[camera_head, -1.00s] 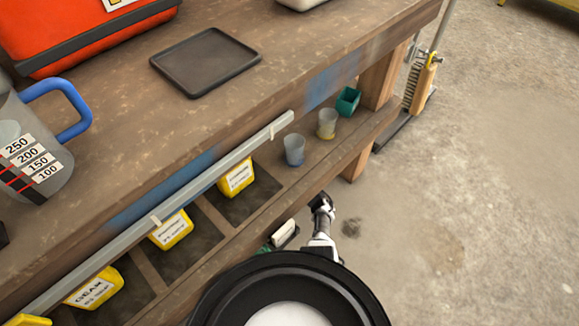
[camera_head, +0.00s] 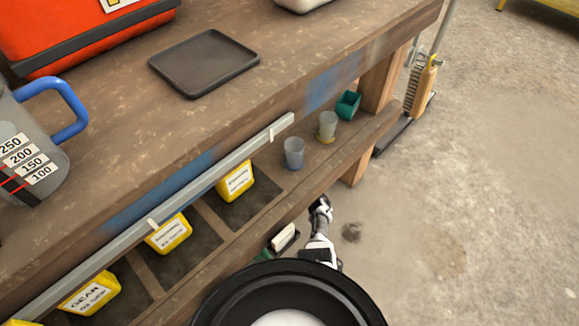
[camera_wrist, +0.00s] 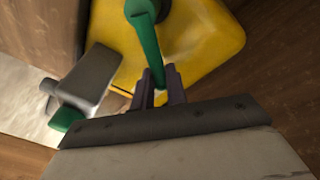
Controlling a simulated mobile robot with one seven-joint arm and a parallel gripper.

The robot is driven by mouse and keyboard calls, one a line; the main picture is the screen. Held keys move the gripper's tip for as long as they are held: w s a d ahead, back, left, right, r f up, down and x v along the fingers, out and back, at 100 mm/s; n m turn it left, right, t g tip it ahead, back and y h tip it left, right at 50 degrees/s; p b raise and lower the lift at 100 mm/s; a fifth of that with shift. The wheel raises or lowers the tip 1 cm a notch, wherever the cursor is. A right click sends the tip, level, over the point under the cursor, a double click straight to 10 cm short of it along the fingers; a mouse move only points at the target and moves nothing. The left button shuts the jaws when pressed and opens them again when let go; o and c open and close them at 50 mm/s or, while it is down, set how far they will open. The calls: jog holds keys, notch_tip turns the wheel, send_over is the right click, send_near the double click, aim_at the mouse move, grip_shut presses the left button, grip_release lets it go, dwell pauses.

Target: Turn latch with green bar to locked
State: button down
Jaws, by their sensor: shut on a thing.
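In the wrist view, the green bar (camera_wrist: 148,42) runs down from a rounded green pivot end over a yellow body (camera_wrist: 200,45). My gripper (camera_wrist: 158,88) is shut on the lower end of the green bar, its dark fingers on either side of it. The latch's locked or unlocked marking does not show. In the head view, part of my arm hangs beside the bench front; the fingertips and the latch cannot be made out there.
A grey block (camera_wrist: 90,78) with a green part lies close left of the fingers in the wrist view. The bench (camera_head: 300,60) bears a dark tray (camera_head: 205,62) and a measuring jug (camera_head: 30,150). Its lower shelf holds cups (camera_head: 294,152) and yellow containers.

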jog(key=shift+w+d+f+m+g, duration=0.15)
jog(key=shift+d+f+m+g, duration=0.2)
jog(key=shift+m, duration=0.4)
jog(key=shift+w+f+m+g, duration=0.1)
jog(key=shift+w+f+m, duration=0.1)
jog(key=shift+f+m, duration=0.35)
jog(key=shift+w+d+f+m+g, duration=0.15)
jog(key=shift+d+f+m+g, duration=0.1)
jog(key=shift+m, duration=0.65)
jog(key=c, duration=1.4)
grip_release()
jog(key=shift+r, duration=0.1)
